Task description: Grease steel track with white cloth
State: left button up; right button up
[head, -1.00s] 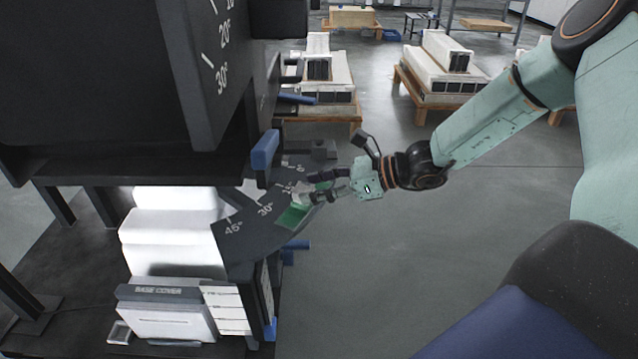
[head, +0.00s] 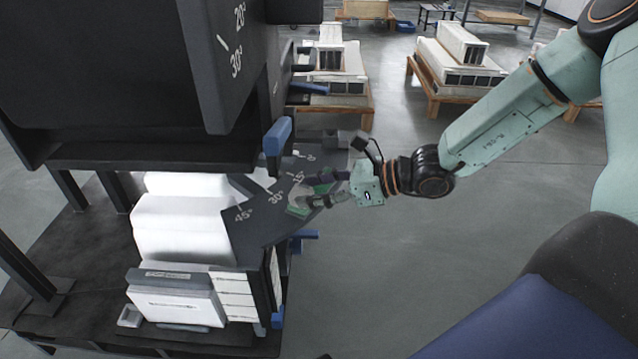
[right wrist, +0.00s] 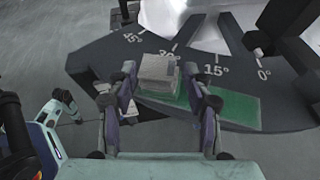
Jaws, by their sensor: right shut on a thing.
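My right gripper (head: 322,190) is shut on a pale grey-white cloth (right wrist: 158,73), which looks like a folded block between the two fingers in the right wrist view. The cloth appears on or just above a dark curved track plate (head: 262,222) with white angle marks; exact contact is not clear. In the right wrist view the plate (right wrist: 98,58) carries a green strip (right wrist: 236,110) along its near edge. The cloth covers part of the green, near the 30° mark. My left gripper is not in view.
A dark machine body (head: 120,70) overhangs the plate, with a blue handle (head: 277,136) close to it. White boxes (head: 175,300) stand below the plate. Pallets of pale beams (head: 455,70) stand at the back. The floor right of the plate is clear.

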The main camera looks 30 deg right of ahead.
jog(key=shift+s+a+p, duration=0.3)
jog(key=shift+a+p, duration=0.15)
jog(key=shift+p, duration=0.1)
jog(key=shift+w+d+p, duration=0.1)
jog(key=shift+w+d, duration=0.45)
jog(key=shift+d, duration=0.35)
jog(key=shift+w+d+p, duration=0.1)
jog(key=shift+w+d, duration=0.4)
jog(key=shift+d, duration=0.45)
jog(key=shift+w+d+p, duration=0.1)
jog(key=shift+w+d, duration=0.45)
jog(key=shift+d, duration=0.35)
jog(key=shift+w+d+f+b, duration=0.1)
jog(key=shift+w+d, duration=0.3)
jog(key=shift+d, duration=0.25)
jog(key=shift+w+d+b, duration=0.15)
jog(key=shift+w+d, duration=0.2)
jog(key=shift+d, duration=0.35)
jog(key=shift+w+d+f+b, duration=0.1)
jog(key=shift+w+d, duration=0.3)
jog(key=shift+d, duration=0.25)
jog(key=shift+w+d+r+b, duration=0.15)
jog(key=shift+w+d, duration=0.25)
jog(key=shift+d, duration=0.3)
jog(key=shift+w+d+f+b, duration=0.1)
jog(key=shift+w+d+b, duration=0.1)
jog(key=shift+w+d, duration=0.35)
jog(key=shift+w+d+r+b, duration=0.15)
jog(key=shift+w+d, duration=0.15)
jog(key=shift+d, duration=0.5)
